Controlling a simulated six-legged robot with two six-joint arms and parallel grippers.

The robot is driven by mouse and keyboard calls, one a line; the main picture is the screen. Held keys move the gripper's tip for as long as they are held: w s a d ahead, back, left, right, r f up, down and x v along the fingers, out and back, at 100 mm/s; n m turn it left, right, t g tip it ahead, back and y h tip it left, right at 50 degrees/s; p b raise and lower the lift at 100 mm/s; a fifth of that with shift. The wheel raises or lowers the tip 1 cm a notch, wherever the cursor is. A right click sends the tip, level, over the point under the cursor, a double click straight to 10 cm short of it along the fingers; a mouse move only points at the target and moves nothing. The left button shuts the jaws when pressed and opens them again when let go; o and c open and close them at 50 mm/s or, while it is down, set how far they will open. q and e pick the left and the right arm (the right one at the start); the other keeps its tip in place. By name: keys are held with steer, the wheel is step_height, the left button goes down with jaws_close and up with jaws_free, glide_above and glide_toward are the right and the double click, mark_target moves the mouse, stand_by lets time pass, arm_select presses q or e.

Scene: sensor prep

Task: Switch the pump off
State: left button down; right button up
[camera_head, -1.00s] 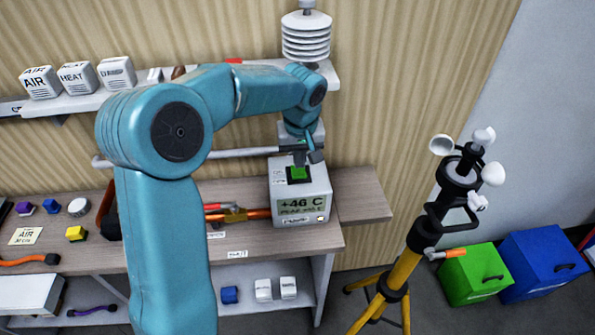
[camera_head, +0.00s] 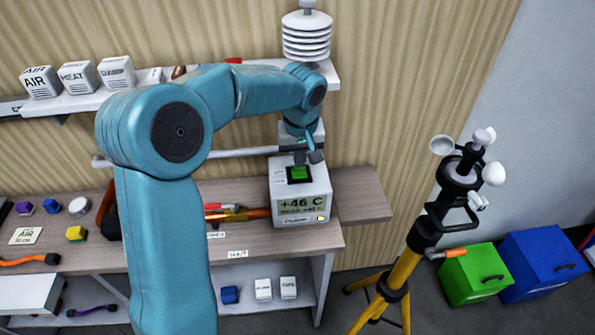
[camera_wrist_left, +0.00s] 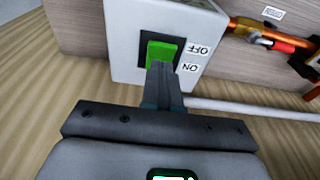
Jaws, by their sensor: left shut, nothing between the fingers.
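The pump box is a white box (camera_head: 287,207) on the bench, with a display reading "+46 C". A green rocker switch (camera_head: 299,174) in a dark frame is on its top. In the left wrist view the green switch (camera_wrist_left: 162,53) has an OFF label (camera_wrist_left: 200,50) and an ON label (camera_wrist_left: 190,67) beside it. My left gripper (camera_head: 300,158) is shut and empty, pointing down at the switch. In the left wrist view its fingertips (camera_wrist_left: 161,68) overlap the switch's ON end; I cannot tell whether they touch. My right gripper is not in view.
A shelf with white cubes (camera_head: 77,77) is above. A yellow tripod (camera_head: 400,260) and green (camera_head: 475,273) and blue (camera_head: 543,265) bins stand right.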

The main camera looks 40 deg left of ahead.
mark_target(299, 174)
arm_select(q)
steer(key=shift+f+b, duration=1.05)
steer(key=shift+f, duration=0.2)
stand_by(0.4)
step_height(299, 174, up, 7)
steer(key=p, duration=0.5)
stand_by(0.5)
steer(key=shift+s, duration=0.15)
